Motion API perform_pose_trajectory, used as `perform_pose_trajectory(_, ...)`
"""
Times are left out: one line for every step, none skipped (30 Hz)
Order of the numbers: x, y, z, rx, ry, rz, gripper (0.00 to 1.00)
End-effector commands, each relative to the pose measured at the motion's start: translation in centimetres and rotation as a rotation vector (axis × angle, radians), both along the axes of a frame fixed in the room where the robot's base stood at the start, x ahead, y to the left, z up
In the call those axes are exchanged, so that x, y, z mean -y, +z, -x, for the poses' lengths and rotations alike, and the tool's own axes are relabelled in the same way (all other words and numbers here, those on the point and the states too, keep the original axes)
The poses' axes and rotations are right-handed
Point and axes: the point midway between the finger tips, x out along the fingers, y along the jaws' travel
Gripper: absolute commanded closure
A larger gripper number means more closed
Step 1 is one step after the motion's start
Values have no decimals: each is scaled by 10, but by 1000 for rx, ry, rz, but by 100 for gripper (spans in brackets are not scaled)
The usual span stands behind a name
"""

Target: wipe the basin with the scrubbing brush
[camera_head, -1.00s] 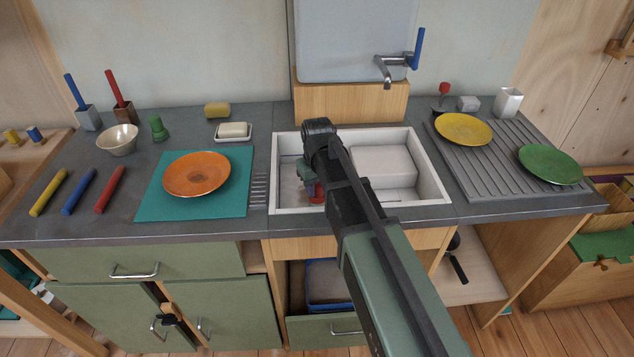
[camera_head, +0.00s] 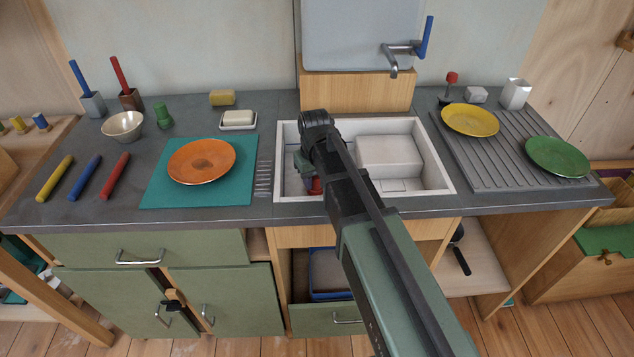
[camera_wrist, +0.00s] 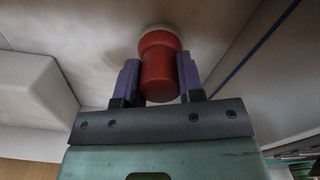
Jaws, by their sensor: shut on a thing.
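The white basin (camera_head: 448,180) is sunk into the grey counter. My gripper (camera_wrist: 158,68) reaches into its left part, pointing down. It is shut on the red handle of the scrubbing brush (camera_wrist: 160,55), between two purple fingers. A pale rim shows at the handle's far end, close to the basin floor; whether it touches the floor I cannot tell. In the head view only a little of the red brush (camera_head: 314,187) shows beneath my wrist.
A white block (camera_head: 390,152) fills much of the basin's right part. The tap (camera_head: 397,50) stands behind. A ribbed drainer (camera_head: 490,172) with yellow (camera_head: 470,119) and green (camera_head: 557,156) plates is at right. An orange plate (camera_head: 201,160) lies on a teal mat (camera_head: 160,195) at left.

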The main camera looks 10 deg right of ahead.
Motion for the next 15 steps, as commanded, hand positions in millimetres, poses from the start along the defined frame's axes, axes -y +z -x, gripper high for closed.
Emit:
perform_pose_trajectory(1, 0, -9, 1, -1, 1, 87)
perform_pose_trajectory(2, 1, -12, 1, -1, 1, 87)
perform_pose_trajectory(2, 1, -16, 0, -1, 1, 87)
perform_pose_trajectory(3, 1, -18, 0, -1, 1, 87)
perform_pose_trajectory(3, 1, -19, 0, 0, 1, 87)
perform_pose_trajectory(3, 1, -20, 0, 0, 1, 87)
perform_pose_trajectory(3, 1, -20, 0, 0, 1, 87)
perform_pose_trajectory(3, 1, -20, 0, 0, 1, 87)
perform_pose_trajectory(3, 1, -20, 0, 0, 1, 87)
perform_pose_trajectory(3, 1, -20, 0, 0, 1, 87)
perform_pose_trajectory(4, 1, -22, 0, 0, 1, 87)
perform_pose_trajectory(4, 1, -24, 0, 0, 1, 87)
perform_pose_trajectory(4, 0, -27, 0, 0, 1, 87)
perform_pose_trajectory(5, 0, -30, 0, 0, 1, 87)
perform_pose_trajectory(5, 0, -35, 0, 0, 1, 87)
